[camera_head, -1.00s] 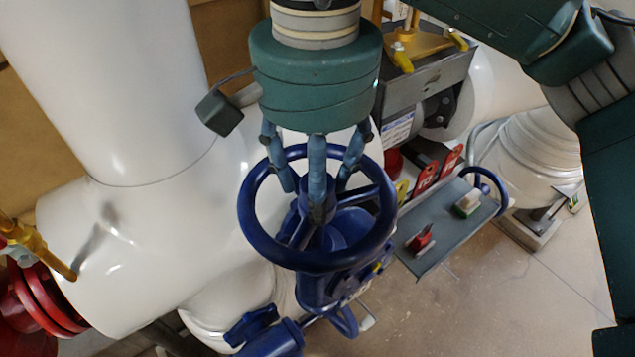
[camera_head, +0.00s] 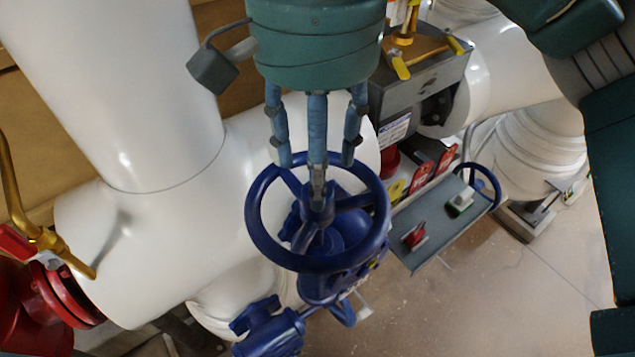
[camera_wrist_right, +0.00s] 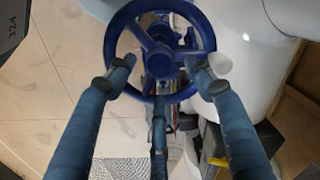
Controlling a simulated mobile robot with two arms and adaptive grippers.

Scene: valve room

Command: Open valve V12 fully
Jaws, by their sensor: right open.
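A blue handwheel valve (camera_head: 320,228) stands in the middle of the head view, its spoked wheel tilted toward me. I cannot read a V12 label on it. My right gripper (camera_head: 318,172) is above the wheel with its blue fingers spread, pointing down. The middle finger's tip is in front of the hub; I cannot tell if it touches. In the right wrist view, the wheel (camera_wrist_right: 113,42) lies past the open fingertips (camera_wrist_right: 160,72), with nothing held between them. My left gripper is not in view.
Thick white pipes (camera_head: 130,235) stand left of and behind the valve. A red flange with a yellow lever (camera_head: 45,240) is at far left. Floor is open at lower right.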

